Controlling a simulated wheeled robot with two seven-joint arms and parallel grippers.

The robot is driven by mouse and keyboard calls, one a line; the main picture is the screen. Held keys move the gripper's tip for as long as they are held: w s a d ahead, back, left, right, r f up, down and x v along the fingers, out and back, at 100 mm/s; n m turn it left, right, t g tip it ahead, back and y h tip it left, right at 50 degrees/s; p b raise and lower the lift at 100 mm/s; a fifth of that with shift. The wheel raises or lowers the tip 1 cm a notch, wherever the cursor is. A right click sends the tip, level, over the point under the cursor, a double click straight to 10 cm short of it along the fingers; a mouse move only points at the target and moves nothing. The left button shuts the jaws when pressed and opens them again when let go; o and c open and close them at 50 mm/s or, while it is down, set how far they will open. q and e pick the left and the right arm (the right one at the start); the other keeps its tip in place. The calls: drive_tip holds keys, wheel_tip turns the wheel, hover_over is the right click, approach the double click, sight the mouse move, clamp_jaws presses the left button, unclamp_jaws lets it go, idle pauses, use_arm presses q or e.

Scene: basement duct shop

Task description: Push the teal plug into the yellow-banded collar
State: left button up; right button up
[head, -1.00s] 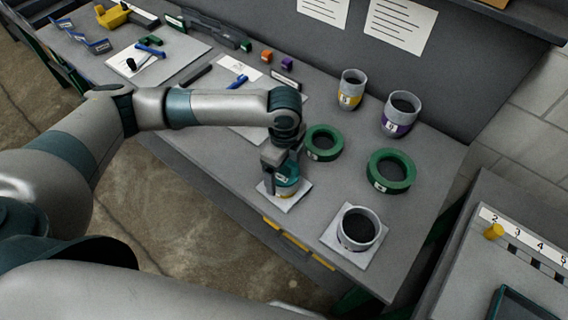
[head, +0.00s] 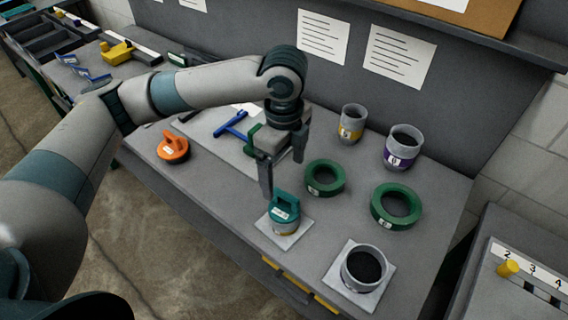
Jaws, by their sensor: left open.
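The teal plug (head: 287,206), with a handle on top and a white label, sits in the top of the yellow-banded collar (head: 285,230). Only a low strip of the collar with some yellow shows below the plug; I cannot tell how deep the plug sits. The collar stands upright on a white pad (head: 290,241) near the bench's front edge. My left gripper (head: 282,172) is open and empty, above and slightly behind the plug, fingers pointing down, apart from the handle. My right gripper is not in view.
An open grey collar (head: 345,268) stands on another pad at front right. Two green rings (head: 324,178) (head: 397,207) lie behind. A yellow-banded cup (head: 351,124) and purple-banded cup (head: 404,148) stand near the wall. An orange plug (head: 173,149) is at left.

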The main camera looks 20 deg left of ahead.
use_arm(q)
drive_tip(key=shift+r, duration=1.4)
